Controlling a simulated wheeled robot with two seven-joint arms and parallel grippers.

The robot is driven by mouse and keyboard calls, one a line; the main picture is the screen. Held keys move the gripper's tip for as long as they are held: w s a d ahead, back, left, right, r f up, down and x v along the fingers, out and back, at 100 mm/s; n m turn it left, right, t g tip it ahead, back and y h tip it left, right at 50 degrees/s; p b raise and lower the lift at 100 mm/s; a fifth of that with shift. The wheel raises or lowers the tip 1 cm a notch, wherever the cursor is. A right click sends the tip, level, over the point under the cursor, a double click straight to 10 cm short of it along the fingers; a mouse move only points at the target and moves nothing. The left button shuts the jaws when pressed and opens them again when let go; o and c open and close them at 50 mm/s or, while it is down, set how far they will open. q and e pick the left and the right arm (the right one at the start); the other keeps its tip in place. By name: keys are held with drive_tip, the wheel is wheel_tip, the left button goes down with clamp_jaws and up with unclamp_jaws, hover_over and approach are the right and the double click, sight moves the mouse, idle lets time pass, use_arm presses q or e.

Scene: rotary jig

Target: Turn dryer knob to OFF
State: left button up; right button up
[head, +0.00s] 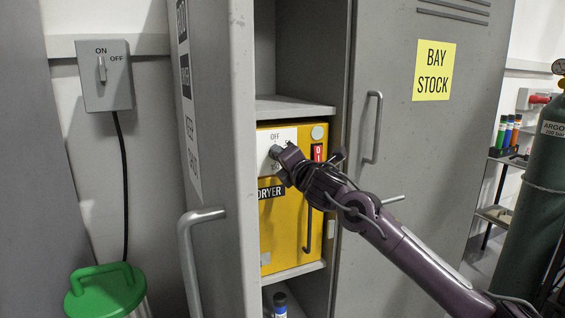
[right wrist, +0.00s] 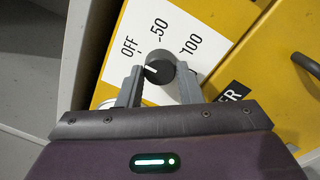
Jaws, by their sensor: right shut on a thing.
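The yellow dryer (head: 285,225) stands on a shelf inside a grey locker. Its white dial plate (head: 289,133) is marked OFF at the top in the head view. The dark round knob (right wrist: 159,66) shows in the right wrist view between the two fingers. Its white pointer line is at the knob's left, on the side towards OFF but not clearly lined up with the word. My right gripper (head: 279,152) is shut on the knob; in the right wrist view its fingers (right wrist: 158,78) sit on both sides of it. In the head view the gripper partly hides the dial. My left gripper is not in view.
The open locker door (head: 216,150) with its handle stands left of the dryer. The closed door (head: 430,150) with a yellow BAY STOCK sign is on the right. An ON/OFF switch box (head: 104,90) hangs on the left wall. A green gas cylinder (head: 535,190) stands at the right.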

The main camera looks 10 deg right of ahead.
drive_tip(key=shift+f, duration=0.15)
idle(0.3)
drive_tip(key=o, duration=1)
drive_tip(key=shift+c, duration=0.2)
drive_tip(key=b+v, duration=0.2)
drive_tip(key=v, duration=0.6)
drive_tip(key=shift+w, duration=0.1)
